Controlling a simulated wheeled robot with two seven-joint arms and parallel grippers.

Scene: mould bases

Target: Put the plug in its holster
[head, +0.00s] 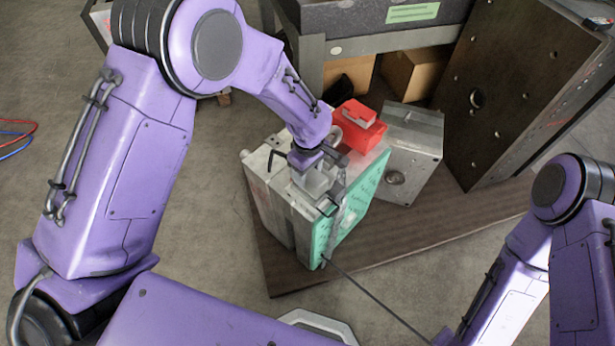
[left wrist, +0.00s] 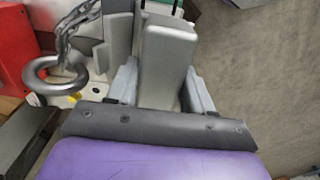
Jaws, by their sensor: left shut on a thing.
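My left gripper (head: 315,172) is over the top of the grey mould base with a green face (head: 345,222). It is shut on a grey block-shaped piece, which seems to be the plug (head: 314,182). In the left wrist view the plug (left wrist: 168,55) stands between the two fingers of my left gripper (left wrist: 160,92). A light grey upright piece (left wrist: 118,38) is just left of it; I cannot tell whether this is the holster. The plug's lower end is hidden, so I cannot tell what it touches.
A steel ring (left wrist: 40,82) with a chain (left wrist: 65,42) is close to the left gripper. A red box (head: 360,125) and a grey block (head: 412,150) stand behind. A large dark plate (head: 505,85) leans at the right. A thin dark line (head: 375,295) runs towards my right arm.

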